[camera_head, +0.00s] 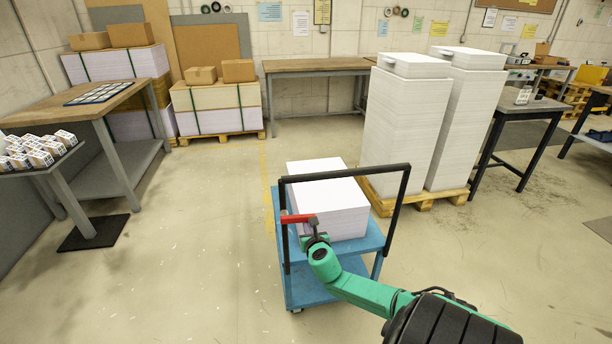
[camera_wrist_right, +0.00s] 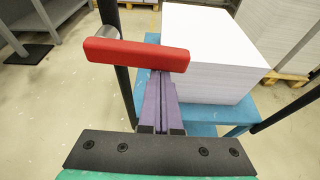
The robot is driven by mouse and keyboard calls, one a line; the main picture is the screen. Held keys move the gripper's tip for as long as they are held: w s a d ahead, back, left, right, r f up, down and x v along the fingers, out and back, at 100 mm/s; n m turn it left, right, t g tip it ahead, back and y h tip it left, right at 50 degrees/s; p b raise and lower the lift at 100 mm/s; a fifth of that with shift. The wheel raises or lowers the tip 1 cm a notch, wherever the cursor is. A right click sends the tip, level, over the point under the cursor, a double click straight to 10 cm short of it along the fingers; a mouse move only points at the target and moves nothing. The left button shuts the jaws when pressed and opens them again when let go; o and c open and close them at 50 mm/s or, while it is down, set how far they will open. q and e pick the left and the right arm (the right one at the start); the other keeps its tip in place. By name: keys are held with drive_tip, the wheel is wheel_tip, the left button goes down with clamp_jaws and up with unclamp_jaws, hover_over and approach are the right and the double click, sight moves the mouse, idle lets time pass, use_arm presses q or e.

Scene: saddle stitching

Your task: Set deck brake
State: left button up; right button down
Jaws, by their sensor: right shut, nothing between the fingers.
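A blue cart (camera_head: 377,243) with a black push handle (camera_head: 398,205) stands in the middle of the floor in the head view. A red brake lever (camera_head: 297,218) sits at the left post of the handle. In the right wrist view the red lever (camera_wrist_right: 136,54) lies roughly level across the view, just beyond the fingertips. My right gripper (camera_head: 315,226) is shut and empty, its purple fingers (camera_wrist_right: 161,88) close to the lever; whether they touch it, I cannot tell. My left gripper is not in view.
A stack of white paper (camera_head: 335,204) sits on the cart deck. Tall white stacks (camera_head: 402,125) stand on a pallet (camera_head: 427,203) behind it to the right. A wooden-topped table (camera_head: 105,98) is at left. The floor left of the cart is clear.

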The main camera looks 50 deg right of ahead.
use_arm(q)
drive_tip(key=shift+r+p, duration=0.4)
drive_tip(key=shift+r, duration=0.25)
use_arm(e)
drive_tip(key=shift+d+r, duration=0.1)
drive_tip(key=shift+r, duration=0.2)
drive_tip(key=shift+n, duration=0.3)
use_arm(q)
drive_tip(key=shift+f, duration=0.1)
use_arm(e)
wheel_tip(320, 180, down, 4)
drive_tip(key=f+b, duration=0.1)
drive_tip(key=b, duration=0.4)
use_arm(q)
drive_tip(key=p, duration=0.1)
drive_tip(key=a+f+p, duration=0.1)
drive_tip(key=p, duration=0.1)
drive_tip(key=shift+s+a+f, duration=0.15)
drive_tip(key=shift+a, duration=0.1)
use_arm(e)
drive_tip(key=v, duration=1)
drive_tip(key=shift+r, duration=0.45)
